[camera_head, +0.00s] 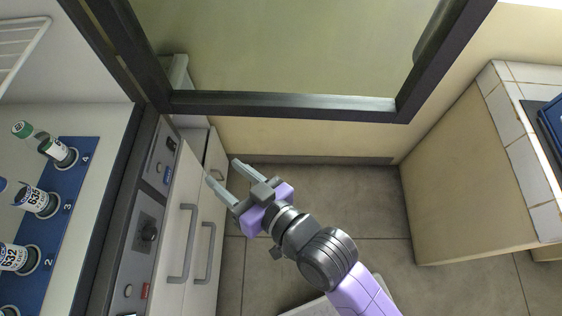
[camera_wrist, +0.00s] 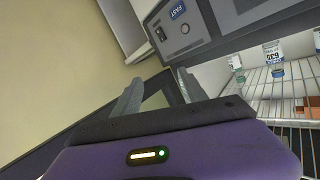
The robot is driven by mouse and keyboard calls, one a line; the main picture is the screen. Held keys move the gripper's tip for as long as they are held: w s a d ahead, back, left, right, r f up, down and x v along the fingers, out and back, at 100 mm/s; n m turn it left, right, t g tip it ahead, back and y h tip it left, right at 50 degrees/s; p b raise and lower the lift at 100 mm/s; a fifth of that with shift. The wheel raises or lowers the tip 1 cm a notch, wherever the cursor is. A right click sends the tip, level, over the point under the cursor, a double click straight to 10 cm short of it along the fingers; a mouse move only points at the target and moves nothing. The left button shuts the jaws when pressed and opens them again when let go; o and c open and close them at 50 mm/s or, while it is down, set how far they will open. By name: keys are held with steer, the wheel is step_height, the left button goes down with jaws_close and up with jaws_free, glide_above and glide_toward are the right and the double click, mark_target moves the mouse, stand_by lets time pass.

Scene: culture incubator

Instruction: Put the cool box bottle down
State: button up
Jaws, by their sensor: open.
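My gripper (camera_head: 222,172) is open and empty, its two grey fingers apart in front of the white drawers. It also shows in the wrist view (camera_wrist: 160,80), with nothing between the fingers. In the head view, labelled bottles stand on a blue numbered strip (camera_head: 75,178) at the left: a green-capped bottle (camera_head: 55,149) at 4, a bottle marked 635 (camera_head: 32,197) at 3, and a bottle marked 632 (camera_head: 14,257) at 2. My gripper is well to their right and apart from them. I cannot tell which one is the cool box bottle.
A dark-framed glass door (camera_head: 285,104) stands open across the top. White drawers with handles (camera_head: 188,245) and a control panel (camera_head: 150,230) lie left of my gripper. A tiled counter (camera_head: 510,130) is at the right. The wrist view shows a wire rack (camera_wrist: 280,88) with bottles.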

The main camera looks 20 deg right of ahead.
steer(key=s+d+f+m+t+h, duration=0.15)
steer(key=s+d+h, duration=0.25)
steer(key=s+d, duration=0.8)
steer(key=s+d+r+m+h, duration=0.1)
steer(key=s+d+r+h, duration=0.1)
steer(key=s+d+r, duration=0.3)
steer(key=s+d, duration=0.3)
steer(key=s, duration=0.4)
steer(key=shift+h, duration=0.3)
